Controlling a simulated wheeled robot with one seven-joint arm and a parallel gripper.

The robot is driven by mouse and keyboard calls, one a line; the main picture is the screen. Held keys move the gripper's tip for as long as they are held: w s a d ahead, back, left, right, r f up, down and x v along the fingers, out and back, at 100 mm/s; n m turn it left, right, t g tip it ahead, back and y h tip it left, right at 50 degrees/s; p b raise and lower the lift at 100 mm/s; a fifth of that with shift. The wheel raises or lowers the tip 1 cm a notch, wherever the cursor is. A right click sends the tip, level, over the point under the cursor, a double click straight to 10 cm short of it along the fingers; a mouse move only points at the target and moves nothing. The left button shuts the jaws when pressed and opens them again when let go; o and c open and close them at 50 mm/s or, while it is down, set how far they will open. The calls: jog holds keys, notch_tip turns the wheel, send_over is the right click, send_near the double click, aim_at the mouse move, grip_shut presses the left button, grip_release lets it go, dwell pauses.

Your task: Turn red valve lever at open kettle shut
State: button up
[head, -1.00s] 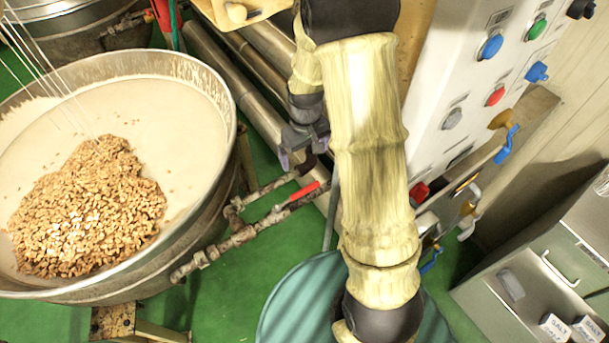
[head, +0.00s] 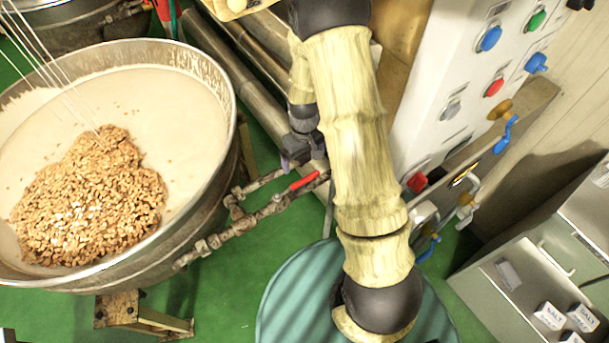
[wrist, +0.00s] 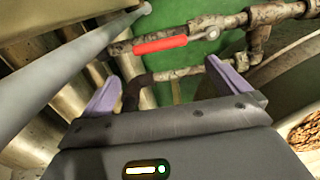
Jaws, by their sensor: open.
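The red valve lever (head: 304,181) sits on a rusty pipe that runs to the open kettle (head: 198,180), which is filled with pale mass and a heap of nuts. In the wrist view the red lever (wrist: 160,45) lies along the pipe, ahead of my gripper. My gripper (wrist: 168,88) is open, with its two purple fingers apart and nothing between them. The fingers are short of the lever and not touching it. In the head view my gripper (head: 295,155) is partly hidden behind my arm, just above the lever.
A grey pipe (wrist: 70,72) runs diagonally past the left finger. A second rusty pipe (wrist: 178,73) lies below the lever's pipe. A teal drum (head: 285,295) stands under my arm. A control panel (head: 470,75) with buttons stands at right.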

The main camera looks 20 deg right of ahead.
aim_at(304, 178)
notch_tip(304, 178, down, 11)
jog(key=shift+r+p, duration=0.2)
jog(key=shift+p, duration=0.1)
jog(key=shift+c, duration=0.2)
jog(key=c, duration=1.1)
